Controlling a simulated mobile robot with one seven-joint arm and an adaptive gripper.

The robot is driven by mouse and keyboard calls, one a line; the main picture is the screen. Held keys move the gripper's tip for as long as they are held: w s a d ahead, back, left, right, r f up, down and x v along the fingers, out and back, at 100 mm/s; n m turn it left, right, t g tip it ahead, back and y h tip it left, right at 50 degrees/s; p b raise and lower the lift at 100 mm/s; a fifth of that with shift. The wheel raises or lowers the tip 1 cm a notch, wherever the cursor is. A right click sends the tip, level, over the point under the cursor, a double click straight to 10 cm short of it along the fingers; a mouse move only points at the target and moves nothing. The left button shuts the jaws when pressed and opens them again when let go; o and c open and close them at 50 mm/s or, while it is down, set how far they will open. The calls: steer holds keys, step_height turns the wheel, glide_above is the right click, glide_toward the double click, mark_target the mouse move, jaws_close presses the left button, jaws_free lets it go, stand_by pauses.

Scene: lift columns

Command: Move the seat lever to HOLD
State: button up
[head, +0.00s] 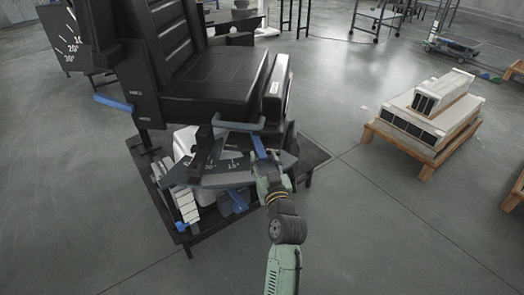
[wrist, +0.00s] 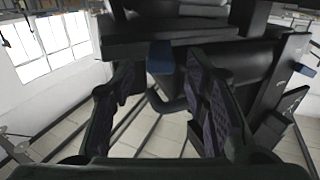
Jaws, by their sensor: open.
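A black seat (head: 210,80) has several blue handles, and I cannot tell for sure which is the seat lever. One blue lever (head: 112,103) sticks out left from the side panel (head: 145,100), whose small labels I cannot read surely. Another blue lever (head: 259,145) rises from the angle-marked plate (head: 232,168). My gripper (head: 267,166) is at this lever's lower end, partly hiding it. In the wrist view my gripper (wrist: 163,98) is open, with a blue handle end (wrist: 161,57) ahead between the fingers; contact is unclear.
The seat stands on a dark platform (head: 318,157) with a blue part (head: 233,201) and pale blocks (head: 187,205) below. A wooden pallet (head: 402,147) with boxed units stands to the right. The floor between them is clear.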

mark_target(258, 145)
steer(key=shift+x, duration=1.75)
steer(key=shift+c, duration=0.6)
jaws_close()
